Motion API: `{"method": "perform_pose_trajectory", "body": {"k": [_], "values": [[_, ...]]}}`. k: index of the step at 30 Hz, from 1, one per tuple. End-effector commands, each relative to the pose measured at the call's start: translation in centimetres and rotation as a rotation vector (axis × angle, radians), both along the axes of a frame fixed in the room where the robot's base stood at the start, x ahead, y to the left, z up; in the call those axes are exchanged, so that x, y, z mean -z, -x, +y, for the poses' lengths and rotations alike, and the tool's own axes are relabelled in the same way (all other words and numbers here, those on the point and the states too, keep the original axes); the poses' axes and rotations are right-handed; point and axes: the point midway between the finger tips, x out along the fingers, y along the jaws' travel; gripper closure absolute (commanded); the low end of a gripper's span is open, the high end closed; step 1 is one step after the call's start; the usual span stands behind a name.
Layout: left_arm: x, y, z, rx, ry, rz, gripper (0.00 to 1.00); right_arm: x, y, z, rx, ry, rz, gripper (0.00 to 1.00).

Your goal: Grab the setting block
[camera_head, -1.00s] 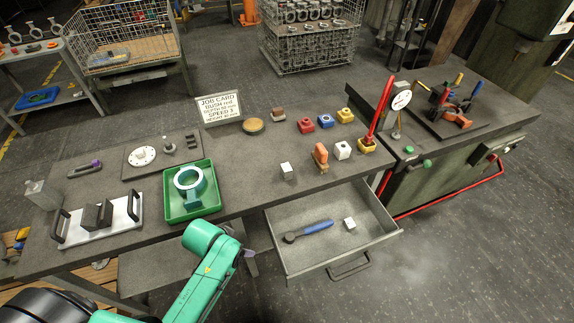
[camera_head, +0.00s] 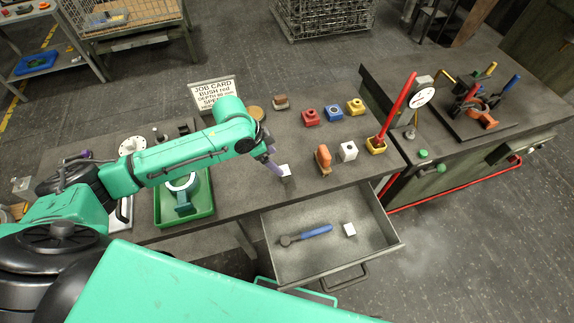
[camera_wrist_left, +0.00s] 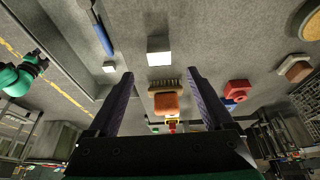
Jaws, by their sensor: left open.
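A plain pale block (camera_head: 284,170), which I take for the setting block, stands on the bench near its front edge. It also shows in the left wrist view (camera_wrist_left: 159,55), just beyond the fingertips. My left gripper (camera_head: 274,164) reaches over the bench from the left, close to this block and partly in front of it. In the left wrist view the two dark fingers (camera_wrist_left: 160,74) are apart with nothing held between them. I cannot tell whether they touch the block.
The open drawer (camera_head: 275,256) holds a blue-handled tool (camera_head: 306,234) and another white block (camera_head: 349,230). A green tray (camera_head: 205,216) lies under my left arm.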

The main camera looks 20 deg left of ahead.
Motion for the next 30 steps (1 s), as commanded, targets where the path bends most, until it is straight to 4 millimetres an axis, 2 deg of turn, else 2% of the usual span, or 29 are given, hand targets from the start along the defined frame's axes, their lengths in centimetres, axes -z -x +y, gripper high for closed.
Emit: {"method": "perform_pose_trajectory", "body": {"k": [1, 3, 6, 8, 13, 15, 19, 23, 26, 27, 30], "values": [[1.0, -0.2, -0.5, 0.000, 0.002, 0.004, 0.15, -0.3, 1.6, -0.1, 0.001, 0.002, 0.026, 0.38], [2.5, -0.6, -1.0, 0.001, 0.001, 0.002, 0.15, -0.4, 3.5, -0.2, 0.001, 0.004, 0.058, 0.38], [3.9, -0.9, -1.4, -0.001, 0.001, -0.001, 0.15, -0.4, 5.1, -0.3, 0.001, 0.006, 0.083, 0.38], [4.5, -1.1, -1.6, -0.001, 0.001, 0.000, 0.15, -0.6, 5.0, -0.2, 0.001, 0.005, 0.081, 0.38], [7.2, -1.7, -2.2, 0.000, 0.000, -0.001, 0.15, -1.9, 1.3, 0.1, 0.000, -0.002, 0.021, 0.38], [8.5, -1.9, -2.6, 0.000, 0.001, 0.000, 0.15, -1.8, 0.3, 0.3, -0.001, -0.004, 0.003, 0.38], [9.3, -2.1, -2.8, 0.000, 0.000, -0.001, 0.15, -1.8, 0.5, 0.3, 0.000, -0.004, 0.008, 0.38], [9.3, -2.1, -2.8, 0.000, 0.000, -0.001, 0.15, -1.6, 1.9, 0.3, 0.001, -0.003, 0.030, 0.38], [9.3, -2.1, -2.8, 0.000, 0.000, -0.001, 0.49, -1.6, 2.8, 0.2, 0.001, -0.002, 0.044, 0.38], [9.3, -2.1, -2.8, 0.000, 0.000, -0.001, 0.65, -1.6, 2.8, 0.2, 0.001, -0.001, 0.045, 0.38], [9.3, -2.1, -2.8, 0.000, 0.000, -0.001, 1.00, -1.6, 2.7, 0.2, 0.001, -0.002, 0.043, 0.38]]}}
